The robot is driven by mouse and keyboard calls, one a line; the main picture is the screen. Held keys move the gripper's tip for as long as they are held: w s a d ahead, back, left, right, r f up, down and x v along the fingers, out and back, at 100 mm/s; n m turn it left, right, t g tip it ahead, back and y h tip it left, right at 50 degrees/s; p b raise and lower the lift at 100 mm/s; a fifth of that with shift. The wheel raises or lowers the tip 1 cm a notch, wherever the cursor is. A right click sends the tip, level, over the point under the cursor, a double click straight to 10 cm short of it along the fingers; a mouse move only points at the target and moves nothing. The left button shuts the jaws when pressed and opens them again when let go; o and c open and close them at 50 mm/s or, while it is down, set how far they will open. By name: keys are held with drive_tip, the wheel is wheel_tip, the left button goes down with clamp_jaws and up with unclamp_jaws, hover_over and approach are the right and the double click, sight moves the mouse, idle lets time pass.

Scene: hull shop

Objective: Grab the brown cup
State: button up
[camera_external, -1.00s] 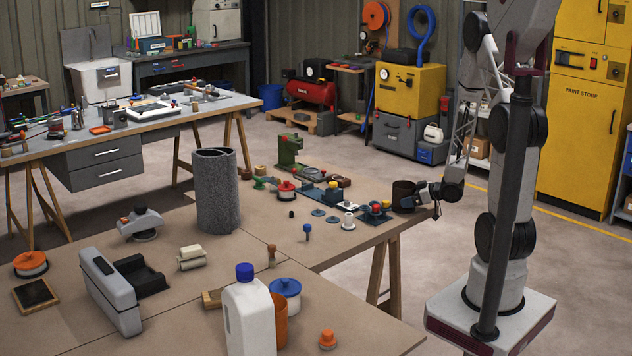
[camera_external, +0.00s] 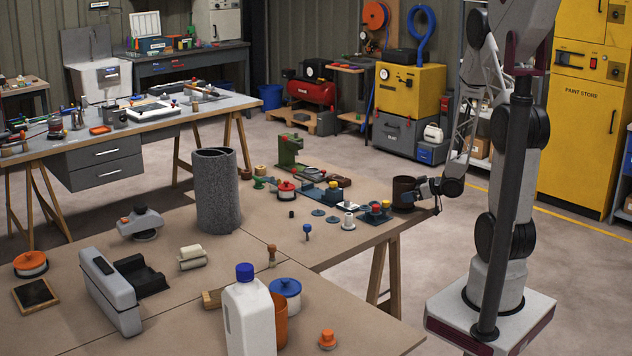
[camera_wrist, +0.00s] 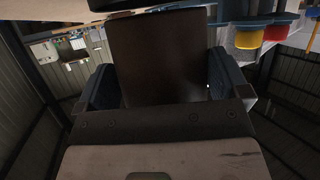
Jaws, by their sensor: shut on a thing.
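The brown cup (camera_external: 404,191) is at the right end of the near workbench in the external view, near the bench edge. In the wrist view the cup (camera_wrist: 160,62) fills the middle as a dark brown shape. My gripper (camera_external: 420,190) reaches the cup from the right and is shut on it. In the wrist view the fingers of my gripper (camera_wrist: 158,85) stand on either side of the cup. I cannot tell whether the cup's base still touches the bench.
A blue holder with red and yellow knobs (camera_external: 378,213) stands just left of the cup. A white-topped stud (camera_external: 348,221) and a grey cylinder (camera_external: 216,195) are further left. A white bottle with a blue cap (camera_external: 248,310) stands at the front. Floor lies beyond the bench's right edge.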

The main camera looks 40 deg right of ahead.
drive_tip(key=shift+s+a+r, duration=0.1)
drive_tip(key=shift+s+r, duration=0.3)
drive_tip(key=shift+r, duration=0.45)
drive_tip(key=s+a, duration=0.2)
drive_tip(key=s, duration=0.5)
drive_tip(key=s+a+r, duration=0.1)
drive_tip(key=s+a, duration=0.1)
drive_tip(key=s, duration=0.5)
drive_tip(key=shift+s+a+r, duration=0.15)
drive_tip(key=shift+s+a, duration=0.05)
drive_tip(key=shift+a, duration=0.2)
